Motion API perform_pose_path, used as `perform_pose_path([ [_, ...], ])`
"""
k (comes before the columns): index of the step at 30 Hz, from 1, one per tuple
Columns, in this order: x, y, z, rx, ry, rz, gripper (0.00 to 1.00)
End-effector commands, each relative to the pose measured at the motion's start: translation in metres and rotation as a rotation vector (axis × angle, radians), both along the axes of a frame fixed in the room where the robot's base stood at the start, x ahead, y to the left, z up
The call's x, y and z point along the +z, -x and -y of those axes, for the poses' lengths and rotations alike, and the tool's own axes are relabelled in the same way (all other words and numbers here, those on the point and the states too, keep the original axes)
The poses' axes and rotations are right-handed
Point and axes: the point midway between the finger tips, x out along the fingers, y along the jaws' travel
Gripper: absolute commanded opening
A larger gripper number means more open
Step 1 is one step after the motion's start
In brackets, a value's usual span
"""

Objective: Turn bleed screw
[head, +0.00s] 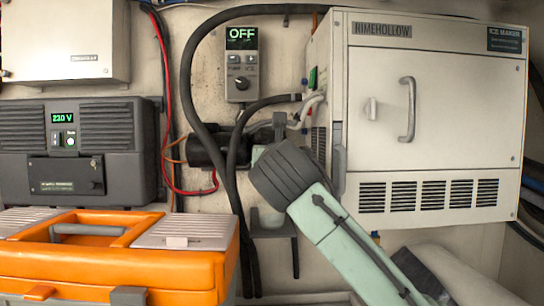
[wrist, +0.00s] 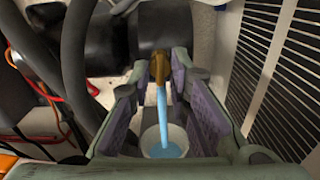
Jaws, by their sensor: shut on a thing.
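The bleed screw (wrist: 160,66) is a small brass fitting below a black pump body (wrist: 165,32) in the wrist view. My gripper (wrist: 160,78) is shut on it, with the purple-padded fingers on either side. A stream of blue liquid (wrist: 162,110) runs down from the screw between the fingers. It falls into a pale cup (wrist: 181,137) with blue liquid inside. The black pump also shows in the head view (head: 205,150), beside the white cabinet. There my own wrist hides the screw and most of the gripper.
The white ice maker (head: 380,140) with a vent grille stands close on the right. Dark hoses (head: 238,150) and red wires (head: 163,100) run by the pump. A control box (head: 241,65) reads OFF. An orange toolbox (head: 110,265) fills the lower left, before a dark inverter (head: 75,150).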

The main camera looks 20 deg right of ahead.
Motion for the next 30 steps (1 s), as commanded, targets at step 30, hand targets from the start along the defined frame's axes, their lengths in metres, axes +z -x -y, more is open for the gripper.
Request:
perform_pose_path([
  [30, -0.0017, -0.0002, -0.0002, 0.000, 0.060, -0.022, 0.38],
])
